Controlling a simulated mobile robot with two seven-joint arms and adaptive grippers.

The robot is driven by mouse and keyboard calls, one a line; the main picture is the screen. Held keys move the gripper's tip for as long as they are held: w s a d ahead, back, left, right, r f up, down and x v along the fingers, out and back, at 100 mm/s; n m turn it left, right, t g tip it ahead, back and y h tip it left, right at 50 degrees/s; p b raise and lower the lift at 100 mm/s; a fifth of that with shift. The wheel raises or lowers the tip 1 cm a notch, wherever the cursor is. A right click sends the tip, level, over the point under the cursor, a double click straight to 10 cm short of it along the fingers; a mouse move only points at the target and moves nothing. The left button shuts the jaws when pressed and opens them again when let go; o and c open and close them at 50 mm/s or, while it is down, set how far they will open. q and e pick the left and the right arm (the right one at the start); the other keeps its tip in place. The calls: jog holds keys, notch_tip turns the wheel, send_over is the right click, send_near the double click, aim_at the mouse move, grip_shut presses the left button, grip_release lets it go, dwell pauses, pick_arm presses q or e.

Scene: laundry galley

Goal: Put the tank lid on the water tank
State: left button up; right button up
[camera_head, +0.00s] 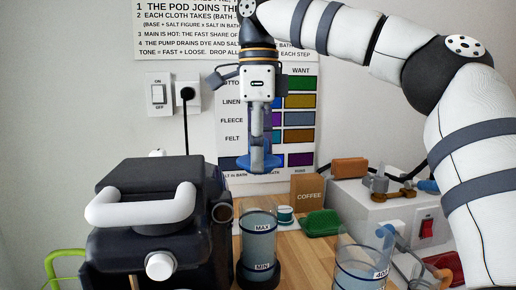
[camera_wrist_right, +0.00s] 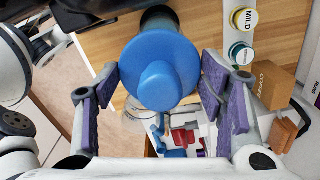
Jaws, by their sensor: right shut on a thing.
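The tank lid (camera_head: 258,163) is a blue disc with a round knob. My right gripper (camera_head: 264,150) hangs fingers-down and is shut on the lid, holding it in the air. In the right wrist view, the lid (camera_wrist_right: 160,62) sits between the purple-padded fingers, knob towards the camera. The water tank (camera_head: 258,240) is a clear cylinder marked MAX and MIN on a dark base. It stands upright on the wooden counter, below the lid and apart from it. My left gripper is not in view.
A black machine with a white handle (camera_head: 140,207) stands close left of the tank. A clear measuring jug (camera_head: 360,268) is at its front right. Behind are a coffee box (camera_head: 307,193) and a green object (camera_head: 321,223). A grey box with a red switch (camera_head: 426,228) is at right.

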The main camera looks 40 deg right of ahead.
jog(key=shift+f, duration=2.75)
jog(key=shift+f, duration=0.2)
jog(key=shift+f, duration=0.25)
jog(key=shift+f, duration=0.7)
jog(key=o, duration=1.1)
jog(key=shift+r, duration=2.95)
